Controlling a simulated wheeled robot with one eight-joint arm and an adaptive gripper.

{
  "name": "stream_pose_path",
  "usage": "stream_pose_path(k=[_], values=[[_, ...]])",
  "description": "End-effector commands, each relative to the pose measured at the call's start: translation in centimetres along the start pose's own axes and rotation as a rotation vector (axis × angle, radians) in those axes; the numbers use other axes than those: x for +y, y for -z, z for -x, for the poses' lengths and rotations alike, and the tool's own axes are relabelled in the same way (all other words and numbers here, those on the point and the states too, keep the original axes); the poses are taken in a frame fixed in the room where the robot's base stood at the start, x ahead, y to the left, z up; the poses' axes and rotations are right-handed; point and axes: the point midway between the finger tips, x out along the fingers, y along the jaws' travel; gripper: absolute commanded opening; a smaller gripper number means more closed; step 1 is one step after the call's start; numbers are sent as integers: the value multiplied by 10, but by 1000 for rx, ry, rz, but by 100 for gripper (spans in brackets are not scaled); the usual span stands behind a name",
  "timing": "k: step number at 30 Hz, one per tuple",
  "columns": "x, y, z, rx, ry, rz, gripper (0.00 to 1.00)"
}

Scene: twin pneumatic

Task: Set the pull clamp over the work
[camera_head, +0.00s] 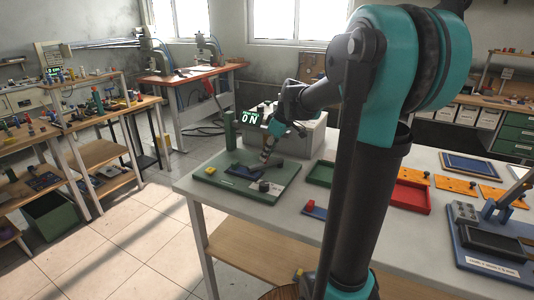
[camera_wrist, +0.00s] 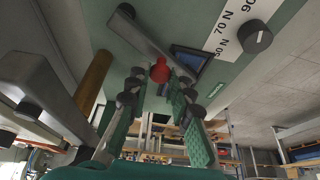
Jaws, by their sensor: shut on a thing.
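The pull clamp's grey lever (camera_wrist: 142,38) crosses above a green base plate in the wrist view and ends in a red knob (camera_wrist: 160,71). My gripper (camera_wrist: 160,80), with green ribbed pads, is closed around the knob end. In the head view my gripper (camera_head: 267,153) is low over the green base plate (camera_head: 220,186). A dark blue piece (camera_wrist: 190,58), probably the work, lies beside and partly behind the lever. It also shows on the plate in the head view (camera_head: 240,170). My gripper partly hides the clamp there.
A black dial (camera_wrist: 258,39) sits by a force scale. A readout (camera_head: 250,117) shows "0 N".

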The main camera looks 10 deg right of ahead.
Motion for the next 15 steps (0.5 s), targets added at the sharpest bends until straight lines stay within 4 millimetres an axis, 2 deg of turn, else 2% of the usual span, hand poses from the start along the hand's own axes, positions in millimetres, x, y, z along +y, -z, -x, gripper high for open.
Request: stream_pose_path(k=[8, 9, 13, 15], values=[[0, -1, 0, -2, 0, 0, 0], [0, -1, 0, -2, 0, 0, 25], [0, -1, 0, -2, 0, 0, 41], [0, -1, 0, -2, 0, 0, 43]])
